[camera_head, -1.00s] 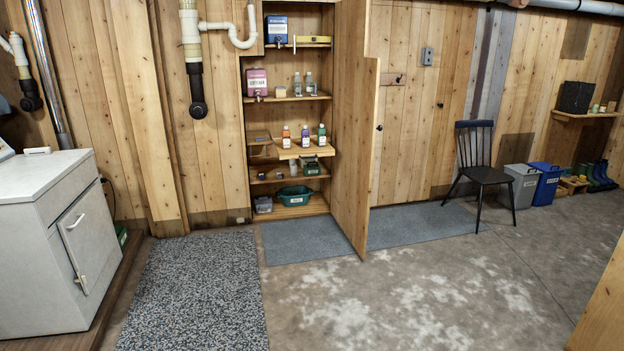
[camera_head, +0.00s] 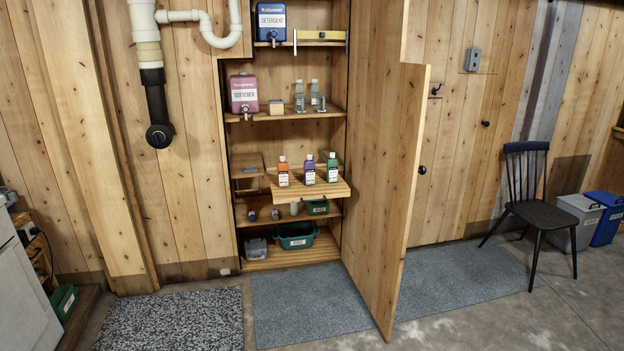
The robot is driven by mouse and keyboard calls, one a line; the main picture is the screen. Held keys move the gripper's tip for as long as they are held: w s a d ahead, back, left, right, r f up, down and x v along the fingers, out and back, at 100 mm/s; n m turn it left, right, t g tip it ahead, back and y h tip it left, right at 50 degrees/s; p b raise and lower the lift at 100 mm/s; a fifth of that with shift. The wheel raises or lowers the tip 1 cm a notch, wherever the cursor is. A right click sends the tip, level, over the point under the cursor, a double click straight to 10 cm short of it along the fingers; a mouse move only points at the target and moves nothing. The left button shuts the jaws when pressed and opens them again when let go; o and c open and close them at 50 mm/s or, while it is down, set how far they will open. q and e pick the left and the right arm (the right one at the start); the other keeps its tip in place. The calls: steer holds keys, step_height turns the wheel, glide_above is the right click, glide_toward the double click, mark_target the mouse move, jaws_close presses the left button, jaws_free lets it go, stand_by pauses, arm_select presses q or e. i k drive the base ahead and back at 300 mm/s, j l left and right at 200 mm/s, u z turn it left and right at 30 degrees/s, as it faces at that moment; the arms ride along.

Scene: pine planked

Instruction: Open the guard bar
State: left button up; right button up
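A yellow bar (camera_head: 320,35), which looks like the guard bar, runs level across the right part of the top shelf of an open wooden cupboard (camera_head: 262,165). Its right end meets a dark fitting at the cupboard's right side. A thin pale upright piece (camera_head: 295,43) stands at its left end. A blue detergent container (camera_head: 271,20) with a tap sits to its left on the same shelf. The bar appears closed across the shelf, but its catch is too small to make out. Neither of my grippers is in view.
The cupboard door (camera_head: 378,170) stands open to the right. A shelf board (camera_head: 320,189) with three bottles juts out at mid height. A pink softener container (camera_head: 244,93) stands above it. Grey mats (camera_head: 305,300) cover clear floor in front. A chair (camera_head: 535,210) is at right.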

mark_target(300, 34)
steer(key=i+j, duration=0.1)
steer(key=i, duration=2.2)
steer(key=l+z, duration=0.05)
steer(key=l, duration=0.05)
